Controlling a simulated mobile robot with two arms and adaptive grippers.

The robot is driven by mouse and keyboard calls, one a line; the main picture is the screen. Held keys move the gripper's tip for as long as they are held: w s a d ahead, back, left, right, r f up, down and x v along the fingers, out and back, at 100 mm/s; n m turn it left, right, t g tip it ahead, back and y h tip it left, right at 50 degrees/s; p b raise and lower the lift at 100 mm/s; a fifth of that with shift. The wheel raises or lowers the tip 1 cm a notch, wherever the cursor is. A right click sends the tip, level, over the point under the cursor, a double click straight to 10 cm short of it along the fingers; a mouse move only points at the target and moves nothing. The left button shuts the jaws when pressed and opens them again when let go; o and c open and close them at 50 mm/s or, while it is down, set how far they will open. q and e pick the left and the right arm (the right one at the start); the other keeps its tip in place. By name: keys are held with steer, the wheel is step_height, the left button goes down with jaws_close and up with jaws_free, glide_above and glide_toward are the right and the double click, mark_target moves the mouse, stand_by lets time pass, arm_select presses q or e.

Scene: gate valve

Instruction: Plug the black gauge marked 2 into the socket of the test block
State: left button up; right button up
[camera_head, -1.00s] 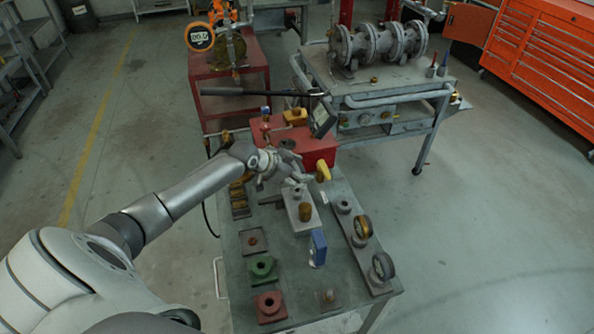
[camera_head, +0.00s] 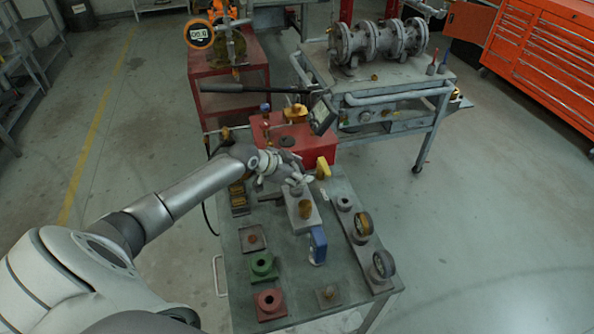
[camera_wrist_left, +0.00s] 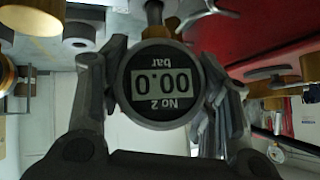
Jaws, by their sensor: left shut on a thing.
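My left gripper (camera_wrist_left: 160,90) is shut on a round black gauge (camera_wrist_left: 160,108). The gauge face reads "No 2", "bar" and 00.0, upside down in the left wrist view. In the head view my left gripper (camera_head: 297,185) is above the far end of a pale block (camera_head: 299,222), which looks like the test block. A brass fitting (camera_head: 305,209) stands on it. The gripper hides the held gauge and the socket, so I cannot tell whether they touch. My right gripper is not in view.
Green (camera_head: 263,266) and red (camera_head: 270,304) bases sit at the left front. A red box (camera_head: 312,146) stands behind, with a yellow-handled part (camera_head: 323,168).

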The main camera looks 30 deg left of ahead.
arm_select(q)
steer(key=shift+f+b, duration=0.8)
steer(key=shift+f, duration=0.4)
steer(key=o, duration=1.2)
steer(key=shift+r, duration=0.1)
steer(key=shift+s, duration=0.1)
steer(key=shift+v, duration=5.95)
